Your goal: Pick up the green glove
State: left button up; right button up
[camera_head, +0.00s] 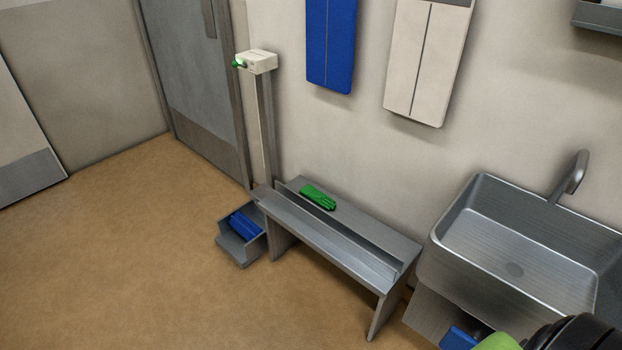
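The green glove (318,197) lies on the top of a low grey metal bench (398,243) against the wall, towards the bench's left end. It rests behind a raised lengthwise strip on the bench, and nothing touches it from above. Neither of my grippers can be made out in the head view. A dark rounded part at the bottom right corner looks like part of my own body.
A steel sink (516,240) stands right of the bench. A post with a white box (256,62) stands left of it, above a grey tray (238,250) holding a blue item (245,224). Blue and white panels hang above. The brown floor (120,270) at left is clear.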

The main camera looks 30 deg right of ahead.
aim_at(325, 201)
jog(key=i+z, duration=0.4)
jog(key=i+j+z, duration=0.15)
jog(key=z, duration=0.25)
jog(key=i+j+z, duration=0.25)
jog(key=z, duration=0.15)
jog(key=i+j+z, duration=0.2)
jog(key=z, duration=0.2)
jog(key=j, duration=0.1)
